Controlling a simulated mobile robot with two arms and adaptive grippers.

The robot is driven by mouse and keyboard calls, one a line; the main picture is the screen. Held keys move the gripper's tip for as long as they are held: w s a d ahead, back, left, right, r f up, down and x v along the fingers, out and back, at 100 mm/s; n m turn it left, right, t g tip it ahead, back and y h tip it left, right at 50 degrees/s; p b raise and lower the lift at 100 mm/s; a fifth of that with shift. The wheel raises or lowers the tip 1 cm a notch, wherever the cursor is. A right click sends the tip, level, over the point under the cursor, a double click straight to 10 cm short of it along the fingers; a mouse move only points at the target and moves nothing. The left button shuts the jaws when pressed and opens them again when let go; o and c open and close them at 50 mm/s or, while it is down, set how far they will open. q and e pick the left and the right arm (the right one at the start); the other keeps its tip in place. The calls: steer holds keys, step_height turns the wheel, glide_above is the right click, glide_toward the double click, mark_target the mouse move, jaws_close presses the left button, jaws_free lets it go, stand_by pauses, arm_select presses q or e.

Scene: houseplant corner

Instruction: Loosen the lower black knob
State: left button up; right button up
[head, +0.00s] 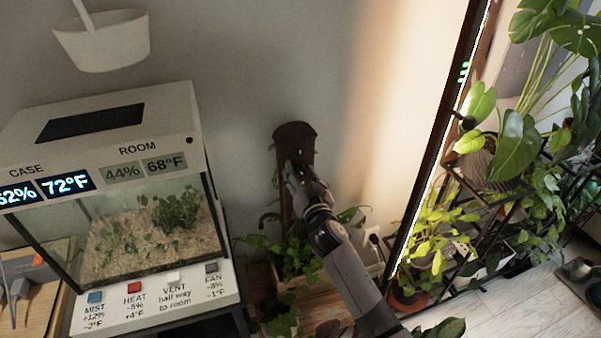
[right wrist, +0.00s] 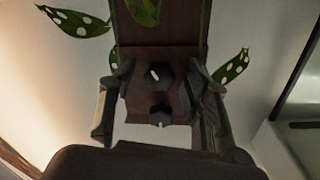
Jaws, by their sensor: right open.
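The lower black knob (right wrist: 160,114) shows in the right wrist view, with a pale mark on it, on a dark brown wooden block. The upper black knob (right wrist: 159,75) is just above it, with a white slanted mark. My right gripper (right wrist: 158,88) is open, with one finger to each side of the knobs and nothing held between them. In the head view my right gripper (head: 300,172) is in front of the dark brown post (head: 294,132) against the wall, and it hides much of the post. My left gripper is not in view.
Spotted leaves (right wrist: 234,67) hang close to the fingers. A glass terrarium (head: 150,225) with labelled buttons stands at left, below a white hanging pot (head: 103,42). A lit frame (head: 440,130) and a plant rack (head: 480,205) are at right. Potted plants surround the post's foot.

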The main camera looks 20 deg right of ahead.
jaws_close()
stand_by(0.7)
